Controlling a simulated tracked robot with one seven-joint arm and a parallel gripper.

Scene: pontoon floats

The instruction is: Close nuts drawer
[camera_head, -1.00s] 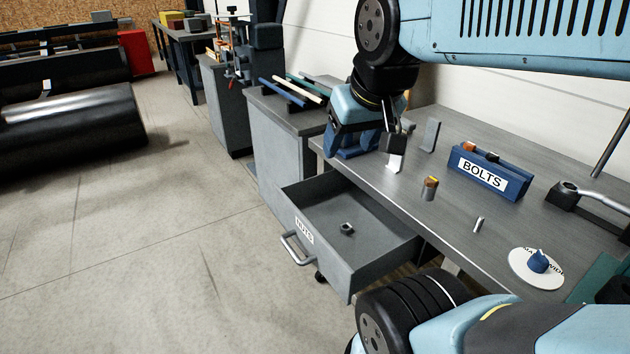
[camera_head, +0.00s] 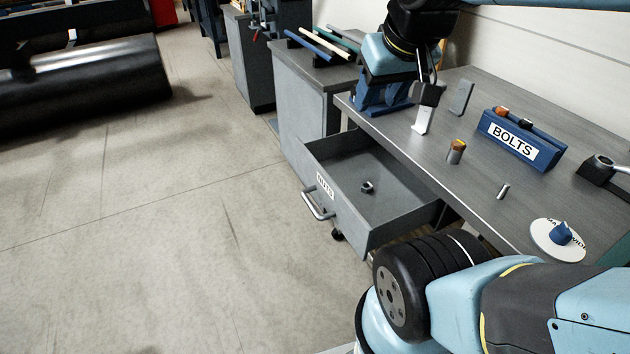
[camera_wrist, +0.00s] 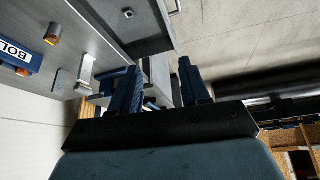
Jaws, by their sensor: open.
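The grey nuts drawer (camera_head: 393,212) stands pulled out from under the workbench, with its NUTS label (camera_head: 325,186) and bar handle (camera_head: 318,205) facing the open floor. One nut (camera_head: 367,187) lies inside it. In the wrist view, part of the drawer (camera_wrist: 150,28) with the nut (camera_wrist: 128,13) shows at the top. My gripper (camera_head: 378,104) is over the bench's left end, behind the drawer and apart from its handle. In the wrist view, the blue fingers of my gripper (camera_wrist: 158,75) are spread with nothing held. The exact height of the fingertips is hard to tell.
On the workbench (camera_head: 470,185) are a blue BOLTS bin (camera_head: 520,138), a small cylinder (camera_head: 456,152), an upright bracket (camera_head: 461,98) and a white disc with a blue knob (camera_head: 558,240). A grey cabinet (camera_head: 305,105) stands beyond. Floor left of the drawer is clear.

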